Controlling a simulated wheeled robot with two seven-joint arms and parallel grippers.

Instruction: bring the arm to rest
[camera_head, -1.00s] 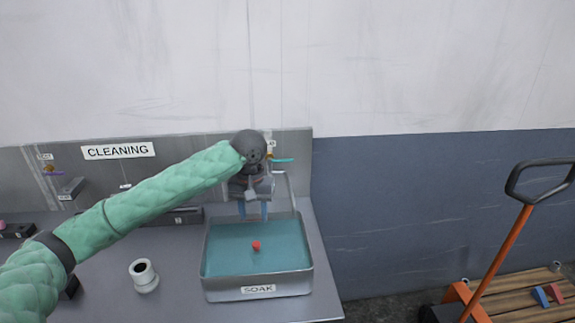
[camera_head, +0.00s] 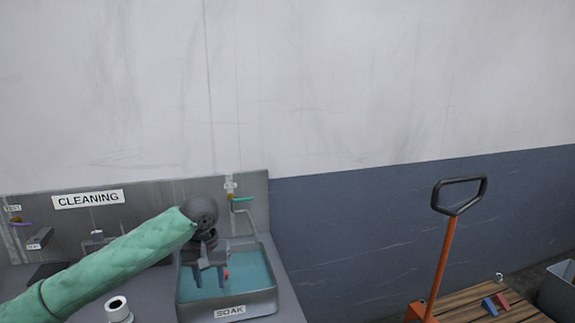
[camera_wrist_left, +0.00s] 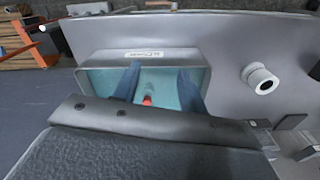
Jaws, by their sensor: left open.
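My left gripper (camera_head: 209,277) comes in from the left on a green padded arm and hangs, fingers down, over the soak basin (camera_head: 228,311). The basin is a grey metal tub labelled SOAK, holding teal liquid. My right gripper is not in view.
A white hollow cylinder (camera_head: 118,309) stands on the grey counter left of the basin. A tap with a teal lever (camera_head: 243,199) rises behind the basin. At right, a pallet truck handle (camera_head: 447,250) stands by a wooden pallet (camera_head: 470,304) with small blue and red pieces. A grey bin (camera_head: 558,290) sits farther right.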

